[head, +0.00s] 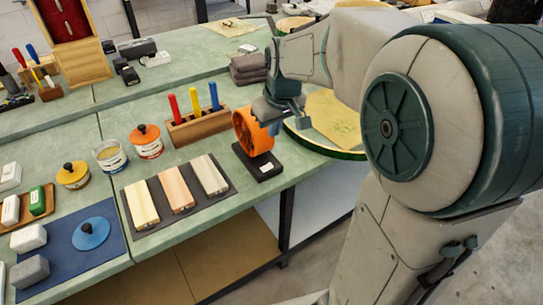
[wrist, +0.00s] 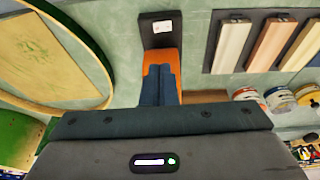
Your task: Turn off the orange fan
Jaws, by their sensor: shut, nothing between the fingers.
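The orange fan (head: 243,130) stands on a black base (head: 264,172) near the front edge of the green bench, with its round head upright. A small white patch (head: 266,167) shows on top of the base. My gripper (head: 274,126) is shut and empty, right at the fan head. In the wrist view my shut blue fingers (wrist: 159,72) point toward the base and overlap the orange fan (wrist: 151,58), hiding much of it. The base (wrist: 153,39) with its white patch (wrist: 162,27) shows beyond the fingertips. I cannot tell whether the fingers touch the fan.
A wooden block with colored handles (head: 198,127) stands behind the fan to the left. A dark mat with pale wooden bars (head: 177,190) lies left of the fan. A round green-rimmed board (head: 330,151) lies to the right. Several jars (head: 147,145) stand farther left.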

